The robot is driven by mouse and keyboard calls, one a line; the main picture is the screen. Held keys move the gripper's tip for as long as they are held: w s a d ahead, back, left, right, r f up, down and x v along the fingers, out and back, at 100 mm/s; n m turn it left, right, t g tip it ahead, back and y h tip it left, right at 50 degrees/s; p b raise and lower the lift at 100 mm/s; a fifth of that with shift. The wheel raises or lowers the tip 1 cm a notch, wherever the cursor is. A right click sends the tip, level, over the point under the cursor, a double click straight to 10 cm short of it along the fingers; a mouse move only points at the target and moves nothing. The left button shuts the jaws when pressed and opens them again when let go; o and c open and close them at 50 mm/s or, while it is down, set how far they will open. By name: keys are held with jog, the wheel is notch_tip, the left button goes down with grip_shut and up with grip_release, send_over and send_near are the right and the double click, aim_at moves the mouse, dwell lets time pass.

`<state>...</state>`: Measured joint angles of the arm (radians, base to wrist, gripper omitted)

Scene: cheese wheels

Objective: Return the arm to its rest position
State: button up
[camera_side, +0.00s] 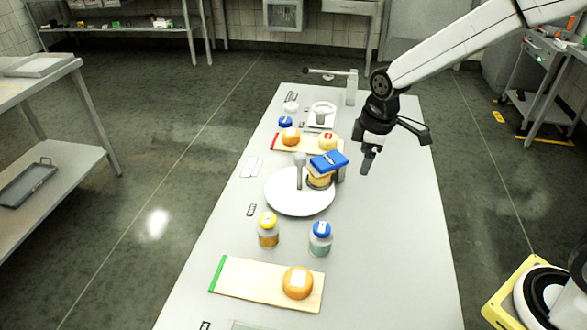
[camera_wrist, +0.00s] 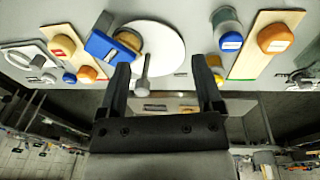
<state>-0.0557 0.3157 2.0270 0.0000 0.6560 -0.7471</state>
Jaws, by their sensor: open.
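My arm reaches in from the upper right in the side view. My gripper (camera_side: 368,161) hangs above the right half of the table (camera_side: 395,230), pointing down, with nothing in it. In the wrist view my gripper (camera_wrist: 161,72) has its two dark fingers wide apart and empty. A white round plate (camera_side: 290,202) stands left of it, apart from the fingers. On the plate are a yellowish cheese wheel (camera_side: 319,180) with a blue block (camera_side: 328,162) over it, and a grey post (camera_side: 300,166). Part of the wheel is hidden by the block.
A green-edged board (camera_side: 245,279) with an orange wheel (camera_side: 298,282) lies in front. Two jars, yellow-lidded (camera_side: 268,230) and blue-lidded (camera_side: 320,238), stand behind it. A red-edged board (camera_side: 309,146) holds two wheels farther back. The table's right side is clear.

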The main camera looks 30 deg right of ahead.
jog(key=s+d+f+m+t, duration=0.1)
jog(key=s+d+f+m, duration=0.15)
jog(key=s+m, duration=0.9)
notch_tip(320, 180, up, 3)
jog(key=g, duration=0.2)
send_over(300, 155)
jog(key=s, duration=0.1)
jog(key=shift+s+d+f+m, duration=0.1)
jog(key=shift+d+m, duration=0.25)
jog(key=shift+d, duration=0.1)
jog(key=shift+w+a+g, duration=0.3)
jog(key=shift+w+a, duration=0.1)
jog(key=shift+w, duration=0.25)
jog(key=shift+f, duration=3.95)
grip_shut()
